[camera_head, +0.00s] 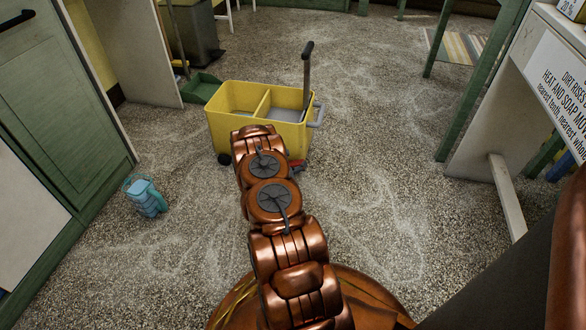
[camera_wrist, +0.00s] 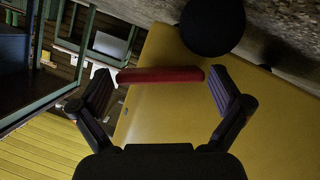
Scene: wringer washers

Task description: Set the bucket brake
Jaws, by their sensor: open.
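The yellow mop bucket (camera_head: 222,127) stands on the floor ahead, with two compartments and a dark-gripped lever (camera_head: 307,75) upright at its right end. In the wrist view its yellow wall (camera_wrist: 165,115) fills the middle and right. A red bar (camera_wrist: 160,75), which looks like the brake pedal, lies across the view beside a black wheel (camera_wrist: 212,25). A bit of red also shows low at the bucket's near right corner (camera_head: 298,164). My gripper (camera_wrist: 162,82) is open, with its fingers towards either end of the bar; contact cannot be told. My arm hides it in the head view.
A small blue pail-like object (camera_head: 146,197) stands on the floor at left, near the green cabinet (camera_head: 70,130). Green table legs (camera_head: 480,80) and a white panel stand at right. Floor right of the bucket is clear.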

